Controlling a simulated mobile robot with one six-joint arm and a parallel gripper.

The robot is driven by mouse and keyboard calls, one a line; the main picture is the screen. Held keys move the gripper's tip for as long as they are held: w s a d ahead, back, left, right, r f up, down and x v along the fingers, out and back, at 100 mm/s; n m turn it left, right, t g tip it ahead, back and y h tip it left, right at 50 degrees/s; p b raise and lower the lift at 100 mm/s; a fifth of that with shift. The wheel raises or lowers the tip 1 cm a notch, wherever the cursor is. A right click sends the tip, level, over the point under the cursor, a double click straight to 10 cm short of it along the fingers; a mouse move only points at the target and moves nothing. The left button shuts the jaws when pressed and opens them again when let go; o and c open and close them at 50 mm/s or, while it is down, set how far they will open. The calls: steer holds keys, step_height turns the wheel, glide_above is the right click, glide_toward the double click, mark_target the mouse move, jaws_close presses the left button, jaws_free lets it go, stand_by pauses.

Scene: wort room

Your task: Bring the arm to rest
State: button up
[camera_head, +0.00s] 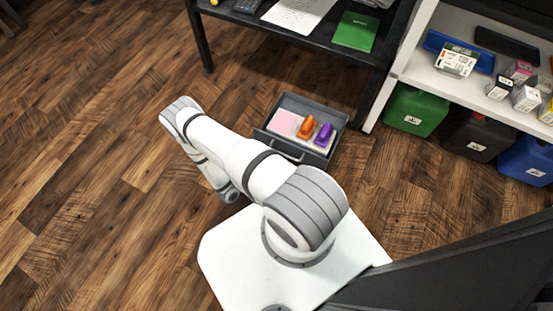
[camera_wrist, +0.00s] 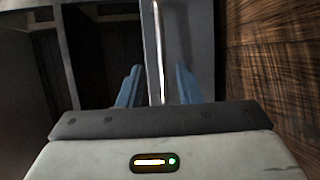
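My arm is bent over my white base in the head view, its elbow out to the left and its forearm folded down beneath it. My gripper is hidden there. In the wrist view my gripper (camera_wrist: 158,86) shows two blue fingers standing apart, with nothing clamped between them. A thin metal bar handle (camera_wrist: 157,45) runs between the fingers in that picture, with a gap on both sides. The handle lies along a grey front panel. It appears to belong to the open grey drawer (camera_head: 341,131) in the head view.
The drawer holds a pink pad (camera_head: 284,122), an orange object (camera_head: 307,127) and a purple object (camera_head: 323,135). A dark table (camera_head: 300,37) stands behind it. White shelves (camera_head: 430,75) with boxes, and green, black and blue canisters, stand at right. Wooden floor at left is clear.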

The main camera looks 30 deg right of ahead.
stand_by(0.5)
steer(key=w+a+r+m+g+y+p, duration=0.15)
steer(key=r+p, duration=0.35)
steer(key=r, duration=1.1)
steer(key=w+a+r+m+g+y+p, duration=0.1)
steer(key=w+r+g+y+p, duration=0.3)
steer(key=r, duration=1.1)
steer(key=w+a+r+m+g+p, duration=0.15)
steer(key=r+p, duration=0.45)
steer(key=r, duration=1)
steer(key=s+a+r+t+y+p, duration=0.2)
steer(key=s+r+p, duration=0.3)
steer(key=r, duration=0.8)
steer(key=s+a+r+n+t+y+p, duration=0.1)
steer(key=s+a+r+t+y+p, duration=0.2)
steer(key=r, duration=1.1)
steer(key=s+a+r+t+y+p, duration=0.3)
steer(key=r+p, duration=0.5)
steer(key=r, duration=0.5)
steer(key=s+a+y, duration=0.1)
steer(key=s+y, duration=0.1)
steer(key=s, duration=0.1)
steer(key=shift+s+r+n, duration=0.3)
steer(key=shift+n, duration=0.1)
steer(key=shift+s, duration=0.1)
